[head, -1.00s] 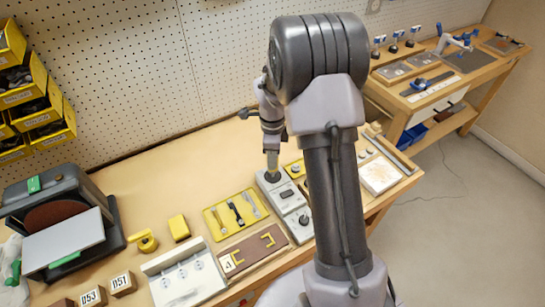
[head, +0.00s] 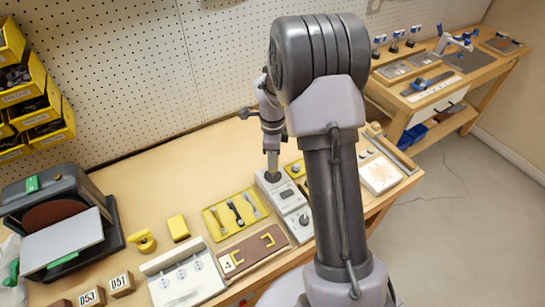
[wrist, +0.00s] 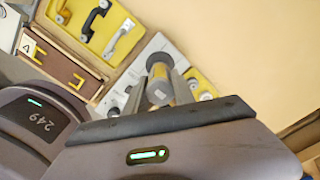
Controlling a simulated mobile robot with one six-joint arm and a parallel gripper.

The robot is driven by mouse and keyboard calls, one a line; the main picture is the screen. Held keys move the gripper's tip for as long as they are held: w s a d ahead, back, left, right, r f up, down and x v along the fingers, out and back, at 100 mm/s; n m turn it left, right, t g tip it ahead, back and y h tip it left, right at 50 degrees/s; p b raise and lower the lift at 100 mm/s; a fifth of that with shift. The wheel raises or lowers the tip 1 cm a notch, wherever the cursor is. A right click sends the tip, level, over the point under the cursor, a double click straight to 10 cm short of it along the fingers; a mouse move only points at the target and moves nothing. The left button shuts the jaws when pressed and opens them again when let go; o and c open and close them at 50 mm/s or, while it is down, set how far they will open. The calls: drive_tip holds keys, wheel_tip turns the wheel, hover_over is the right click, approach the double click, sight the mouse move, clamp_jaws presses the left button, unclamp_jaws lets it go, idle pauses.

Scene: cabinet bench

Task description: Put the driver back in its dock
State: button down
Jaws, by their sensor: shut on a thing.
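My gripper (wrist: 168,93) is shut on the driver (wrist: 160,88), a grey cylinder that shows between the two fingers in the wrist view. The head view shows my gripper (head: 271,152) upright over the dock (head: 283,190), a light grey unit on the bench. The driver's far end is at the dock's dark round socket (head: 272,177). I cannot tell how deep it sits in the socket, if at all. The dock (wrist: 176,57) lies beneath the driver in the wrist view, partly hidden by the fingers.
A yellow tray (head: 215,232) with several tools lies left of the dock. A brown board (head: 256,252) with yellow brackets is in front of it. A sander (head: 62,215) stands at the far left. The bench behind the tray is clear.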

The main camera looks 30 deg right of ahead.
drive_tip(key=shift+f+b, duration=2)
drive_tip(key=shift+f, duration=0.1)
idle(1.5)
drive_tip(key=c, duration=0.7)
unclamp_jaws()
drive_tip(key=shift+r, duration=0.1)
drive_tip(key=shift+r+p, duration=2.35)
drive_tip(key=shift+r, duration=1.15)
